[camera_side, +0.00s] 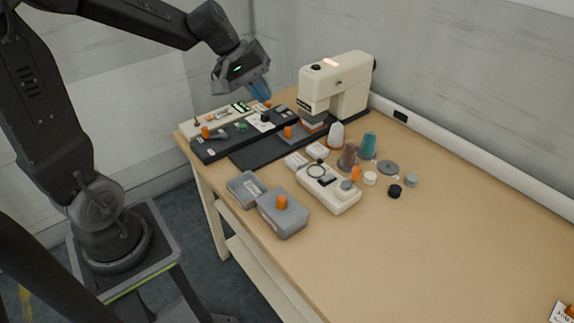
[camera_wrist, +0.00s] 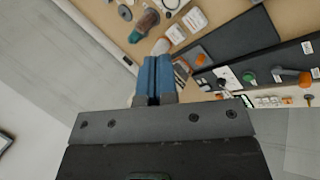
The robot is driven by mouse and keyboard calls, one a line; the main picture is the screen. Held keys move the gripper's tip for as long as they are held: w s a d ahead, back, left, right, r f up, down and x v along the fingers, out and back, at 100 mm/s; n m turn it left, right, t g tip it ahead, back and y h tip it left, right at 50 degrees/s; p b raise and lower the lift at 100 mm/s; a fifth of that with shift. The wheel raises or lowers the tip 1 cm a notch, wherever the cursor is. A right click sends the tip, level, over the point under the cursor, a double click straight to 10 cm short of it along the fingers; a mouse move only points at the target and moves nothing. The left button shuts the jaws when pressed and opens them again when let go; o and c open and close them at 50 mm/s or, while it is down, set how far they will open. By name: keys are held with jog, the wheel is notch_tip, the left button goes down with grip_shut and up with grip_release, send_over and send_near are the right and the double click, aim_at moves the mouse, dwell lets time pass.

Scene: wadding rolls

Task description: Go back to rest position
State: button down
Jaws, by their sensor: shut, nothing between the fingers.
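My gripper (camera_side: 262,90) is in the side view above the far left end of the table, over a light tray of small parts (camera_side: 205,124). In the wrist view its blue fingers (camera_wrist: 154,78) are together, with nothing between them. An orange roll (camera_side: 282,202) stands on a grey lidded box (camera_side: 284,215) near the table's front edge. Another orange roll (camera_side: 288,132) is on the dark mat (camera_side: 252,156), and one more (camera_side: 356,173) stands near the cones. From the side view I cannot tell the exact gap between fingertips and tray.
A cream sewing-machine-like device (camera_side: 338,88) stands at the back, right of my gripper. An open grey box (camera_side: 246,188), a cream device (camera_side: 328,188), a brown cone (camera_side: 348,156) and a teal cone (camera_side: 368,146) fill the middle. The table's right part (camera_side: 440,250) is mostly clear.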

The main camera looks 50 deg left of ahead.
jog(key=s+d+r+m+y, duration=0.1)
jog(key=s+d+m, duration=0.3)
jog(key=s, duration=0.4)
jog(key=s+d+r+m+y, duration=0.1)
jog(key=s+d+m+y, duration=0.2)
jog(key=s, duration=0.6)
jog(key=d+m, duration=0.1)
jog(key=m, duration=0.1)
jog(key=shift+r+m+t, duration=0.35)
jog(key=shift+m+t, duration=0.05)
